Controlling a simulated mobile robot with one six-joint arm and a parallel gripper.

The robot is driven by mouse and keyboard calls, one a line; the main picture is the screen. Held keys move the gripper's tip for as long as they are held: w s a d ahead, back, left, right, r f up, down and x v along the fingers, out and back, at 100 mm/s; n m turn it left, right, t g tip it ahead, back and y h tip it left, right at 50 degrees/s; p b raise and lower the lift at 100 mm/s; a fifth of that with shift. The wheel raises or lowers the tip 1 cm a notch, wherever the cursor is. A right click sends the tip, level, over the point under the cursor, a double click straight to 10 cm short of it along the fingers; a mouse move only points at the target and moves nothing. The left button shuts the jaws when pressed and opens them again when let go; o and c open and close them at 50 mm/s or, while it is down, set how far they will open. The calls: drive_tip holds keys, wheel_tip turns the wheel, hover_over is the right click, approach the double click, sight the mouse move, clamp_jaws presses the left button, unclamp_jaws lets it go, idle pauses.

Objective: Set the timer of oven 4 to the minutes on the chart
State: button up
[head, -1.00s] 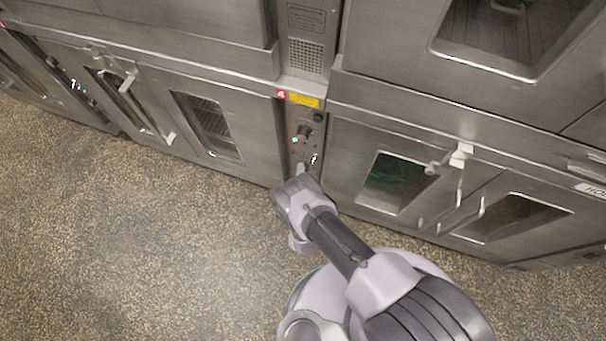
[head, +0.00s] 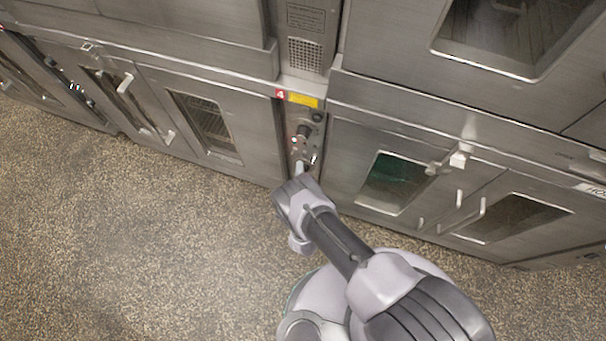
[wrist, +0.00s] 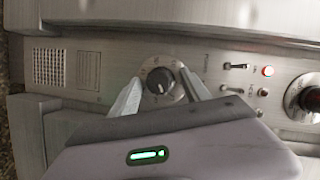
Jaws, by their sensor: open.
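The oven 4 control panel (head: 293,150) is a narrow upright metal strip with a red number 4 tag (head: 280,94) at its top. In the wrist view a round dial with a dark knob (wrist: 160,81) and a pale pointer mark sits on the panel; its scale is too small to read. My gripper (wrist: 161,79) is open, with one finger on each side of this knob. I cannot tell whether the fingers touch it. In the head view my gripper (head: 300,168) is at the panel's lower part and hides the dial. No readable chart shows.
A yellow label (head: 304,100) tops the panel. Oven doors with handles (head: 459,155) flank it. The speckled floor (head: 140,240) at left is clear.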

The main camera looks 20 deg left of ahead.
drive_tip(key=v, duration=1.2)
